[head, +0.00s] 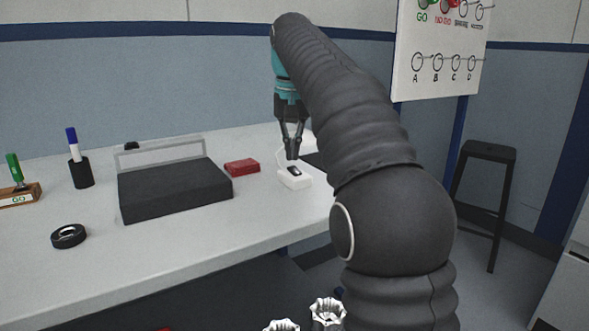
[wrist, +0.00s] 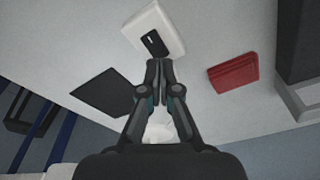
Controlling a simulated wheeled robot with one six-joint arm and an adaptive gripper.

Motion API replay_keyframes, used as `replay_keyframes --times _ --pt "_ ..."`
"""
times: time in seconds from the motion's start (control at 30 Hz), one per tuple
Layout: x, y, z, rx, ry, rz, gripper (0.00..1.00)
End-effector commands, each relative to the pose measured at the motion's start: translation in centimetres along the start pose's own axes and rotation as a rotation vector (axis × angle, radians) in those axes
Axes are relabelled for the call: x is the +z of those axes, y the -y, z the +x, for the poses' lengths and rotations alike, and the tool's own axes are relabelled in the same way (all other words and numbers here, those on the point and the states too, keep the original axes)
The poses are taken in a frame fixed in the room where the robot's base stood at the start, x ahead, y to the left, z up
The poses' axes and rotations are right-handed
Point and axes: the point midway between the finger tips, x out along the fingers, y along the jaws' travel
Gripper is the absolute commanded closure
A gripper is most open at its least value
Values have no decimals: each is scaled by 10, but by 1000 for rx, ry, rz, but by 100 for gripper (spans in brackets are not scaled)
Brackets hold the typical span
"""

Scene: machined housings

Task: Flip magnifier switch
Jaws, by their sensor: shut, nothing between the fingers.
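The magnifier's white base (head: 295,182) stands on the table near its right side, with a dark rocker switch (head: 294,171) on top. In the wrist view the white base (wrist: 171,22) is at the top, and the black switch (wrist: 154,43) lies just beyond my fingertips. My gripper (head: 292,155) points down right above the switch, its fingers together and empty. It also shows in the wrist view (wrist: 159,64). I cannot tell whether the fingertips touch the switch. A pale round part, perhaps of the magnifier, is partly hidden behind my fingers in the wrist view.
A red block (head: 242,167) lies left of the base. A large dark box (head: 174,190) with a grey upright frame stands further left. A black tape roll (head: 69,236), a marker in a black cup (head: 81,173) and a flat dark pad (wrist: 103,92) are also on the table (head: 200,255).

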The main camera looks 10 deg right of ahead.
Motion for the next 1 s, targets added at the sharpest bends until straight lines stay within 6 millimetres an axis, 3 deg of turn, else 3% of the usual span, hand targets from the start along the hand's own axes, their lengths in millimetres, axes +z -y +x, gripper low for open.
replay_keyframes --times 1.0 --pt "1 0 7 0 -1 0 100"
